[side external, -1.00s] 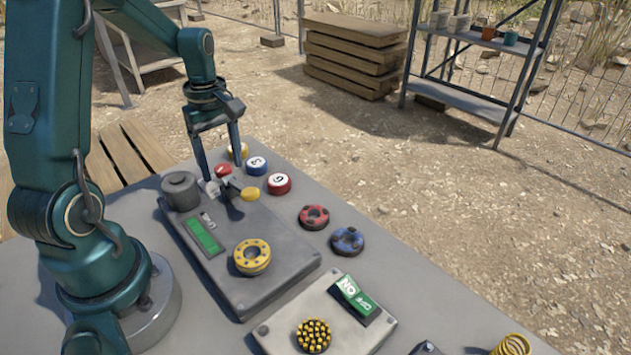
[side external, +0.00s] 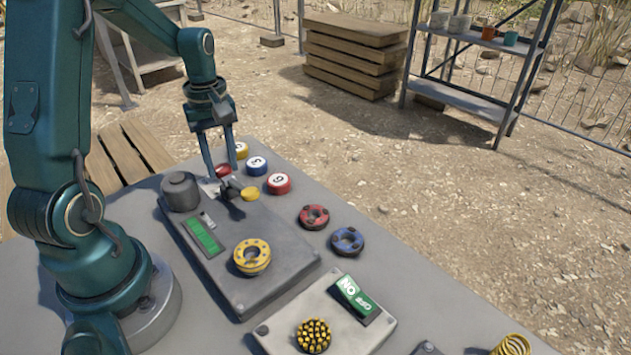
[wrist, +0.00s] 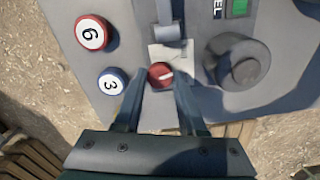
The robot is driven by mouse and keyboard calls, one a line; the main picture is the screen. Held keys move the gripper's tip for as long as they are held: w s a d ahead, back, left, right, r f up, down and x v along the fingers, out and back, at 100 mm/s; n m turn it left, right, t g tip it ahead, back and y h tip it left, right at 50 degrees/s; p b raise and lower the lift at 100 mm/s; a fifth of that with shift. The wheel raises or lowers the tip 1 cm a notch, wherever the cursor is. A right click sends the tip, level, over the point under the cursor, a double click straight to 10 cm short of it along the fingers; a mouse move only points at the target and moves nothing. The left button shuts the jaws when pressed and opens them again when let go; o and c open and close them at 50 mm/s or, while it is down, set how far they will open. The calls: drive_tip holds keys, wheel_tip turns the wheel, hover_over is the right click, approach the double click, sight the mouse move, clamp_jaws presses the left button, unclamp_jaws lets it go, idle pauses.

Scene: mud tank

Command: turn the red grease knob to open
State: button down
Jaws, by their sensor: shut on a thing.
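The red grease knob (side external: 223,170) sits at the far end of the grey panel and is partly hidden by my fingers in the side view. In the wrist view the red knob (wrist: 161,75) lies between my fingertips, with a white pointer mark towards the right of the picture. My gripper (side external: 221,174) points down and is shut on the knob, one finger on each side. A pale plate (wrist: 172,54) lies under the knob. Any lettering on the plate is too small to read.
A dark round cap (side external: 181,190) and a lever (side external: 236,190) stand close to the knob. A yellow ring (side external: 252,257) and a green display (side external: 205,236) are nearer the camera.

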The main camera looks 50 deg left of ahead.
sight(222, 167)
drive_tip(key=m, duration=0.4)
drive_tip(key=shift+m, duration=2.5)
drive_tip(key=shift+c, duration=2.4)
unclamp_jaws()
drive_tip(key=shift+r, duration=2.65)
